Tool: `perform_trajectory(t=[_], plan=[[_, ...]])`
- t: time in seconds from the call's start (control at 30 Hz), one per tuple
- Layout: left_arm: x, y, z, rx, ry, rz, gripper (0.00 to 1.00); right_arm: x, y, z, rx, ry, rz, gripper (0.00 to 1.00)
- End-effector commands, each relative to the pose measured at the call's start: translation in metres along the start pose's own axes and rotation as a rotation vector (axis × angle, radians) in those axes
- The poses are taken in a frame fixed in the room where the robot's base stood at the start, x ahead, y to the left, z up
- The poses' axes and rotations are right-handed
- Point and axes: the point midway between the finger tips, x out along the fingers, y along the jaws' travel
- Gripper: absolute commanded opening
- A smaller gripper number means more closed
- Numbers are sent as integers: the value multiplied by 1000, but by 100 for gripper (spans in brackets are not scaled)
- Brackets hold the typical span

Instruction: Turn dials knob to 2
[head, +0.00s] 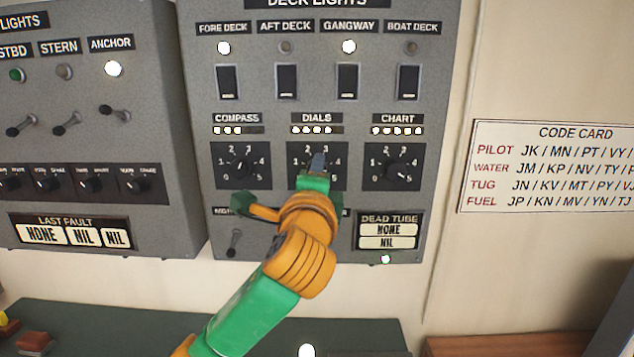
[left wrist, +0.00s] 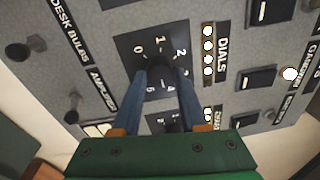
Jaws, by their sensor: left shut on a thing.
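The dials knob sits on a dark numbered plate (head: 300,150) under the DIALS label, the middle of three knobs in the head view. My left gripper (head: 318,164) reaches up from below and covers most of it. In the left wrist view the dark knob (left wrist: 160,72) is between the two blue fingers of my left gripper (left wrist: 161,80), which are shut on it. The numbers 0, 1 and 2 show around it there. Most lamps in the DIALS bar (head: 317,130) are lit. My right gripper is not in view.
The COMPASS knob (head: 240,166) and CHART knob (head: 403,169) flank it closely. Rocker switches (head: 348,82) stand above. A toggle (head: 234,243) and the DEAD TUBE plate (head: 388,235) are below. A code card (head: 550,168) hangs on the right wall.

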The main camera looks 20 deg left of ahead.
Motion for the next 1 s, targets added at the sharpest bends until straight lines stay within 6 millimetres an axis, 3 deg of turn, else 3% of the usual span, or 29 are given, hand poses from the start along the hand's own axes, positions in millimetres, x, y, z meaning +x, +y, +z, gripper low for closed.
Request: perform_trajectory(t=[1.0], plan=[[0, 2, -2, -963, -46, -38, 0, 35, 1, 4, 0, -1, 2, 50]])
